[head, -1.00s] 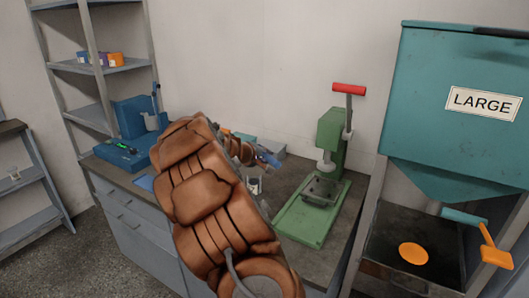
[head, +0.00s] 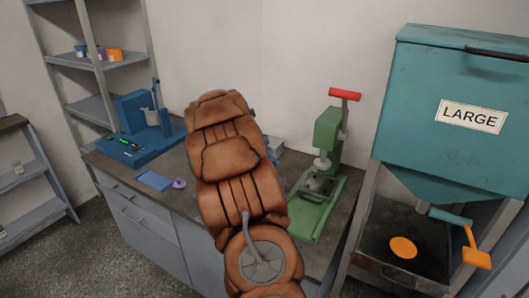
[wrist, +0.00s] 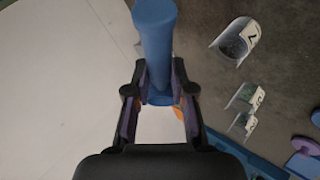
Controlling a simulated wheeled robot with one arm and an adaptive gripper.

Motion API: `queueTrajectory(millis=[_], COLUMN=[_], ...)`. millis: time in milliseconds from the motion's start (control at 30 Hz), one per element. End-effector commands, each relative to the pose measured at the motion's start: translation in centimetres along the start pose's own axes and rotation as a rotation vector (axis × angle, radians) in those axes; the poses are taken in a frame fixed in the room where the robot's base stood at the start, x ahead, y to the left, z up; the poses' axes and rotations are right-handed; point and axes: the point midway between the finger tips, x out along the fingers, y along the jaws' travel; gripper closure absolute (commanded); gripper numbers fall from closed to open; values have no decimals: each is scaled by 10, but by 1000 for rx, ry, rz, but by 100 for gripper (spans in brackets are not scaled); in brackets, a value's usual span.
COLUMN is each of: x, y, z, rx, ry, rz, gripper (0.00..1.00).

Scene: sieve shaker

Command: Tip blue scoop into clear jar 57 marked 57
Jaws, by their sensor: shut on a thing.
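In the wrist view my gripper (wrist: 158,95) is shut on the blue scoop (wrist: 154,35). Its thick blue handle shows between the fingers and points to the top of the picture; I cannot make out the scoop's bowl. Three clear jars with white labels lie to the right of my gripper in that view: a larger one (wrist: 235,42) near the top, and two smaller ones (wrist: 244,97) (wrist: 242,124) below it. Part of the larger jar's label looks like a 7; I cannot read 57 for sure. In the head view my arm hides my gripper and the jars.
A green press (head: 326,150) with a red handle stands right of my arm. A blue machine (head: 140,135) is on the bench's left, with a blue mat (head: 155,180) and purple disc (head: 179,183) before it.

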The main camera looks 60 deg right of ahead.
Motion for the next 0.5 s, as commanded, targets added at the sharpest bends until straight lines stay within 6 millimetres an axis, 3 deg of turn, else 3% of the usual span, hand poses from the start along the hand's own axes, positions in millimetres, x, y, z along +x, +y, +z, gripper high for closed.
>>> queueTrajectory(millis=[500], x=[-4], y=[7], z=[-2], rx=[42], ry=[-2], rz=[-96], gripper=[100])
